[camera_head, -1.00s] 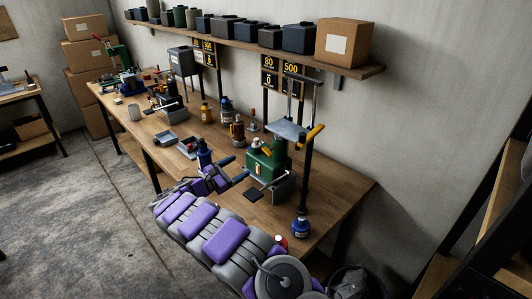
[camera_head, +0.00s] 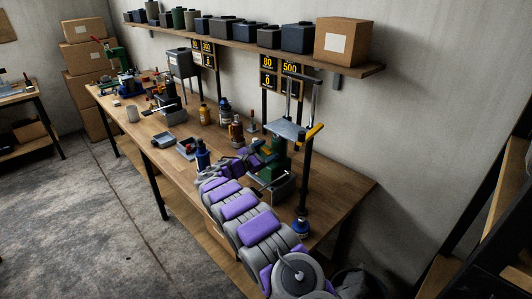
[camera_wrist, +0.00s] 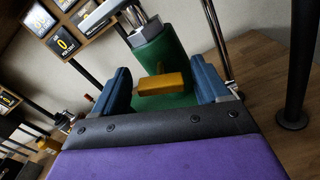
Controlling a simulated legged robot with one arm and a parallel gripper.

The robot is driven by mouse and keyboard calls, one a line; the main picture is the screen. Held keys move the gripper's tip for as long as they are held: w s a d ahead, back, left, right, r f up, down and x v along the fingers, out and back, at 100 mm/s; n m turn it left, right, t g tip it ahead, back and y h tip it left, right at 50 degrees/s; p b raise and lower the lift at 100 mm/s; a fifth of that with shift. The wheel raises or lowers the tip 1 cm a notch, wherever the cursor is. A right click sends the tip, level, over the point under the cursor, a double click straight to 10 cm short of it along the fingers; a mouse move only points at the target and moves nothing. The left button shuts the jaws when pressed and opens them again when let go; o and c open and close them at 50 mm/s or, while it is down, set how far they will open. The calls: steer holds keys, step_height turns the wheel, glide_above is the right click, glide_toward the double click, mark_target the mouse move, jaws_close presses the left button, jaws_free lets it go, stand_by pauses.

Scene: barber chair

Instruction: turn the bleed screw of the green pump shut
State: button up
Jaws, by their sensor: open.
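The green pump (camera_head: 279,165) stands on the workbench, partly hidden behind my arm in the head view. In the wrist view its green body (camera_wrist: 158,52) fills the middle. A yellow bar-shaped bleed screw (camera_wrist: 164,84) sticks out from its near side. My gripper (camera_wrist: 166,87) is open, with one blue finger left of the screw and one right of it. Gaps show between the screw and both fingers; I cannot tell the depth exactly. In the head view my gripper (camera_head: 262,154) is at the pump's left side, and the screw is hidden.
The pump is at a black press frame (camera_head: 304,170) with an orange handle (camera_head: 314,131). A blue jar (camera_head: 300,227) is at the front right. The bench's right end is clear.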

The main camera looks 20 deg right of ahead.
steer(key=c, duration=1.1)
steer(key=shift+o, duration=0.2)
steer(key=shift+d+m+b, duration=0.1)
steer(key=shift+m+b, duration=0.2)
steer(key=shift+b, duration=0.1)
steer(key=m+b, duration=0.3)
steer(key=b, duration=0.1)
steer(key=shift+f+m, duration=0.1)
steer(key=shift+m, duration=0.2)
steer(key=m+b, duration=0.3)
steer(key=shift+f+m, duration=0.1)
steer(key=shift+m, duration=0.2)
steer(key=m+b, duration=0.1)
steer(key=m, duration=0.3)
steer(key=shift+s, duration=0.1)
steer(key=shift+m, duration=1)
steer(key=shift+f, duration=0.15)
